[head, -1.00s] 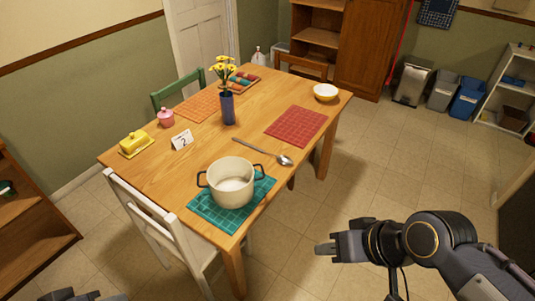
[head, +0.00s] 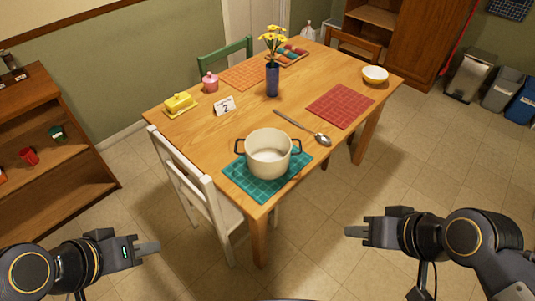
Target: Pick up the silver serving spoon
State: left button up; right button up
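The silver serving spoon (head: 303,129) lies on the wooden table (head: 205,144), between the white pot and the red placemat. Its bowl end points towards the table's right edge and its handle towards the middle. My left gripper (head: 158,248) is at the lower left, in front of the table and away from the spoon. My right gripper (head: 347,231) is at the lower right, off the table's right side and apart from the spoon. Both grippers show side-on, so I cannot tell their finger gaps. I see nothing held in either.
The pot (head: 268,153) stands on a teal placemat (head: 240,181) near the front corner. A flower vase (head: 272,80), number card (head: 224,106), butter dish (head: 180,104) and white bowl (head: 375,74) stand farther off. A white chair (head: 195,185) is at the left side.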

aim_at(323, 139)
jog(key=l+u, duration=0.1)
jog(key=u, duration=0.65)
jog(key=i+l+u, duration=0.1)
jog(key=l+u, duration=0.35)
jog(key=l, duration=0.15)
jog(key=l+u, duration=0.45)
jog(key=l, duration=0.15)
jog(key=l+u, duration=0.1)
jog(key=l, duration=0.7)
jog(key=k+l, duration=0.15)
jog(key=l, duration=0.6)
jog(key=u, duration=0.05)
